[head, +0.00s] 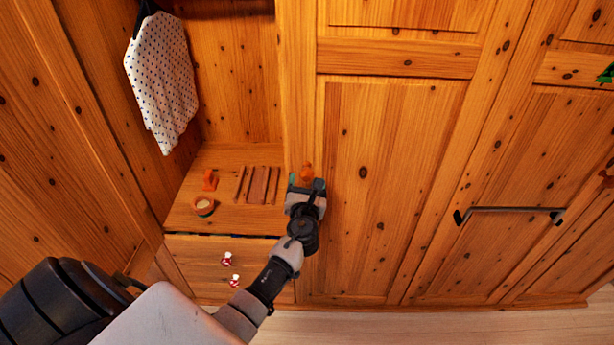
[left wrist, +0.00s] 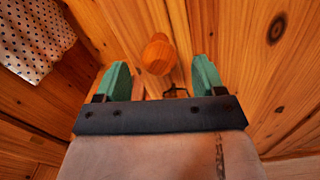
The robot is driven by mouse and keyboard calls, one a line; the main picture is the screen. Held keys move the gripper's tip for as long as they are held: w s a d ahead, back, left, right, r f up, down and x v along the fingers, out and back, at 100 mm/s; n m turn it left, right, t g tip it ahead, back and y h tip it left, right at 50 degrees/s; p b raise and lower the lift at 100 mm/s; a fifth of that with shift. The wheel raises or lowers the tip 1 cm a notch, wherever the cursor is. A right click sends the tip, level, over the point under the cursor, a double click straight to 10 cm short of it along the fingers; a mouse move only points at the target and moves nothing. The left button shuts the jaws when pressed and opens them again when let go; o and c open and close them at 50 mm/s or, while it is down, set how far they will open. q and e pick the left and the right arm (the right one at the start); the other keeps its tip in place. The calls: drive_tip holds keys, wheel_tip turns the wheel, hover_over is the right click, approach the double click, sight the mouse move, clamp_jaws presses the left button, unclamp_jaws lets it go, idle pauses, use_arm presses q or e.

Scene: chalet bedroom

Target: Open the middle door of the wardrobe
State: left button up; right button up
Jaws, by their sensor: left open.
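The wardrobe's middle door (head: 385,190) is pine with framed panels and looks closed. Its round orange-brown wooden knob (head: 306,172) is at the door's left edge, partly covered by my gripper in the head view. My left gripper (head: 306,184) is open at the knob. In the left wrist view the knob (left wrist: 158,54) shows just beyond the green fingertips (left wrist: 158,75), roughly midway between them, with nothing held. I cannot tell whether a finger touches it. My right gripper is not in view.
Left of the door is an open compartment with a hanging dotted cloth (head: 161,80), and a shelf (head: 230,220) with a tape roll (head: 204,205) and wooden strips (head: 257,185). Below is a drawer with red-white knobs (head: 227,258). A black bar handle (head: 510,211) is at the right. Floor is clear.

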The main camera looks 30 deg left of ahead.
use_arm(q)
drive_tip(key=shift+x, duration=1.35)
